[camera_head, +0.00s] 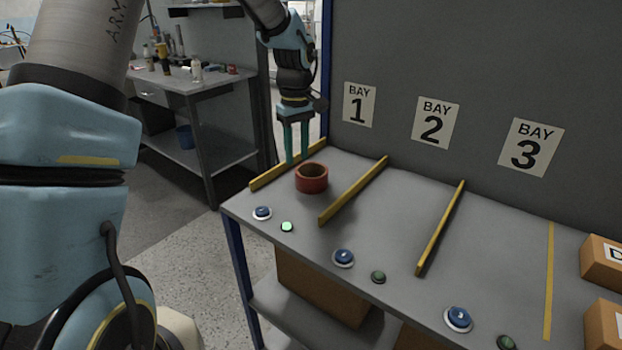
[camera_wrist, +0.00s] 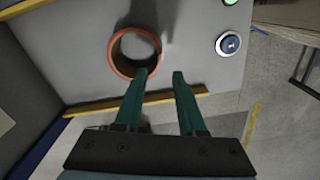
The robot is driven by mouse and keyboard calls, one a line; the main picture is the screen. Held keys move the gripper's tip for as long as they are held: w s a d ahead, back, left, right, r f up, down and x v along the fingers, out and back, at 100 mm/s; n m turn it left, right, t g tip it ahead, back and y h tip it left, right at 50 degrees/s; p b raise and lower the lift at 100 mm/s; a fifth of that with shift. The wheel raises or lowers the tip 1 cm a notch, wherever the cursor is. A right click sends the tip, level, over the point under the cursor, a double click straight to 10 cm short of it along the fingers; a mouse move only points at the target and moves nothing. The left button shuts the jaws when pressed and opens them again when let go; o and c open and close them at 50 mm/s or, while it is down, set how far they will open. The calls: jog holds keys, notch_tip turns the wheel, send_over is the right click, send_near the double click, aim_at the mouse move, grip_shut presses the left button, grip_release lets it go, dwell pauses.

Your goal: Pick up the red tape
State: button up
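The red tape (camera_head: 312,178) is a thick ring lying flat in bay 1 of the grey bench, its hole facing up. In the wrist view the red tape (camera_wrist: 122,70) shows at the upper middle, left of the line between the fingers. My gripper (camera_head: 296,160) points down with green fingers, above the far left side of the bay, close behind and left of the tape in the head view. In the wrist view my gripper (camera_wrist: 158,74) is open with nothing between the fingers. The left fingertip overlaps the tape's rim in this view; I cannot tell whether they touch.
Yellow divider strips (camera_head: 353,191) bound the bays. A blue button (camera_head: 262,213) and a lit green button (camera_head: 287,227) sit at bay 1's front edge. A grey back wall (camera_head: 480,60) carries the bay signs. Cardboard boxes (camera_head: 603,262) stand far right. Bays 2 and 3 are clear.

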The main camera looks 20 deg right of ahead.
aim_at(300, 190)
jog(key=shift+s+d+f+p, duration=0.15)
jog(key=shift+f+p, duration=0.55)
jog(key=shift+f, duration=1.25)
jog(key=shift+s+f+p, duration=0.1)
jog(key=shift+f+p, duration=0.55)
jog(key=shift+f, duration=1.25)
grip_shut()
